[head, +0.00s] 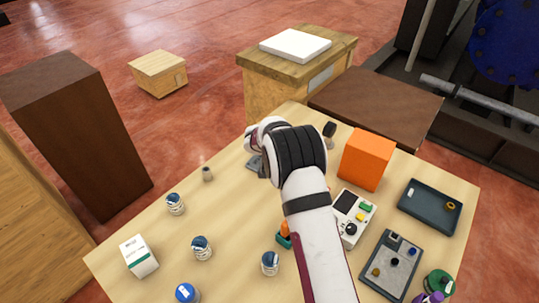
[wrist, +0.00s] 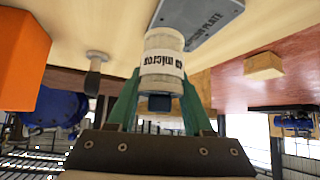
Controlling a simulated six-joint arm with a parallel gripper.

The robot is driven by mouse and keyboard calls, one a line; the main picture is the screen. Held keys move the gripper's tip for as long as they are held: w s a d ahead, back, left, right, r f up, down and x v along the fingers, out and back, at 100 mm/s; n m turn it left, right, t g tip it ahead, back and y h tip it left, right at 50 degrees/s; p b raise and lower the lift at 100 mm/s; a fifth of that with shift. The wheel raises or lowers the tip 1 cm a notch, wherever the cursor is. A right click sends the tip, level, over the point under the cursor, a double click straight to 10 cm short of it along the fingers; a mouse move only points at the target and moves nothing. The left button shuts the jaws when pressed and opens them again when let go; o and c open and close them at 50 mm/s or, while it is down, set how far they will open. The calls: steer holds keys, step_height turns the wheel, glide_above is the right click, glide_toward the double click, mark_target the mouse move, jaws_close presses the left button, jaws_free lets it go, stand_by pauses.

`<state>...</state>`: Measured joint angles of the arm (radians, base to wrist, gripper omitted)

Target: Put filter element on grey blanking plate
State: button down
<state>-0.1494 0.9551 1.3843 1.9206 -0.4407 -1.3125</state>
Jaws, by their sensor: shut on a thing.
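The filter element (wrist: 162,65) is a whitish cylinder with a dark printed "micron" band, seen in the wrist view. My gripper (wrist: 160,88) is shut on it, with a green finger on each side. The grey blanking plate (wrist: 208,18) is a flat lettered plate just beyond the filter's far end, at the top of the wrist view. The filter's end overlaps the plate's edge in the picture; I cannot tell whether they touch. In the head view the plate (head: 254,163) shows only partly, behind my gripper and wrist, and the filter is hidden.
An orange box (head: 367,159) stands right of my arm, with a dark-headed post (head: 329,131) near it. Several blue-topped containers, a white-green box (head: 139,256), a meter (head: 352,215) and trays occupy the table.

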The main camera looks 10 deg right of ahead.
steer(key=f, duration=0.1)
steer(key=a+f, duration=0.1)
steer(key=f, duration=0.1)
steer(key=w+f, duration=0.1)
steer(key=f, duration=0.1)
steer(key=shift+a, duration=0.3)
steer(key=shift+f, duration=0.15)
steer(key=shift+c, duration=1.5)
jaws_free()
